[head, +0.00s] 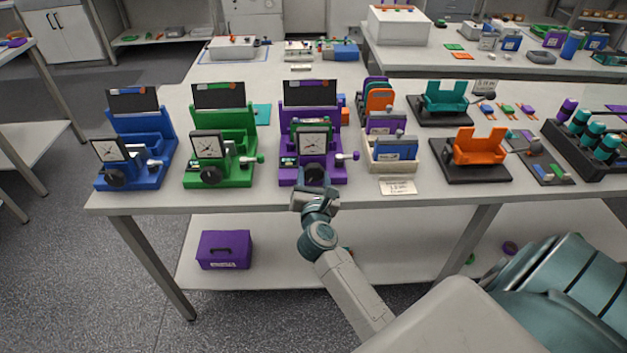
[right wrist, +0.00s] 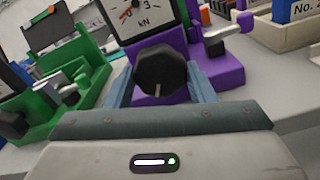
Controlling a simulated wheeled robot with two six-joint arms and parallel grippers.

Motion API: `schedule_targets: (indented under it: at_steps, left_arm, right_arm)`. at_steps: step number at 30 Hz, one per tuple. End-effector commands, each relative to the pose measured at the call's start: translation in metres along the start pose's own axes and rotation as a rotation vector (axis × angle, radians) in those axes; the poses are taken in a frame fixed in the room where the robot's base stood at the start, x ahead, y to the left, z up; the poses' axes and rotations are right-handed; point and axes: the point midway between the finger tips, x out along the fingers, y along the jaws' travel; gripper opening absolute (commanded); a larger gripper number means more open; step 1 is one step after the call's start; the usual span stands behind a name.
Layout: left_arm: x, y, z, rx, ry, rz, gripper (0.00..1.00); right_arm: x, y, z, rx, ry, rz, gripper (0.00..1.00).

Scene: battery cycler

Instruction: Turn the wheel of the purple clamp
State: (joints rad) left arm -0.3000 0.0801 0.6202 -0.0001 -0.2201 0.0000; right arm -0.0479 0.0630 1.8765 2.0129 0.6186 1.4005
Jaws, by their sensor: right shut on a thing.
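The purple clamp (head: 331,174) stands near the front edge of the table, third from the left in a row of clamps, with a square dial gauge (head: 312,142) on its front. Its black wheel (right wrist: 161,71) is below the gauge and faces me. My right gripper (head: 315,187) reaches it from the front. In the right wrist view the two blue-grey fingers (right wrist: 162,86) stand on either side of the wheel and are shut on it. The dial reads in kN; its upper part is cut off in that view. My left gripper is not in view.
A green clamp (head: 239,176) and a blue clamp (head: 158,166) stand to the left. A cream bin (head: 371,160) with blue and purple packs is close on the right. Orange (head: 478,147) and teal (head: 446,97) holders stand further right. A purple box (head: 224,250) sits on the lower shelf.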

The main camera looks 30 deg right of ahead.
Motion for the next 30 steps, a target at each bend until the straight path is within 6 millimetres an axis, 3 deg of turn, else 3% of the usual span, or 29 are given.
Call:
schedule_targets:
  at_steps: [13,14,17,26,30]
  left_arm:
    - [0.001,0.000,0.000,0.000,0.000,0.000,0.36]
    - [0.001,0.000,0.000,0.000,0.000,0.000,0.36]
    - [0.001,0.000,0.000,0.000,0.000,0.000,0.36]
    - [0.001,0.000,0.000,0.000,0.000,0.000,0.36]
    - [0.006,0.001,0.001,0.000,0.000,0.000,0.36]
  right_arm:
    - [-0.001,-0.001,-0.003,0.009,0.005,-0.002,0.27]
    - [-0.001,-0.001,-0.003,0.009,0.005,-0.002,0.54]
    - [0.000,-0.001,-0.002,0.009,0.004,-0.001,0.71]
    - [-0.002,0.000,-0.001,0.009,0.002,-0.001,0.71]
    - [-0.016,-0.001,-0.004,0.012,0.003,-0.001,0.71]
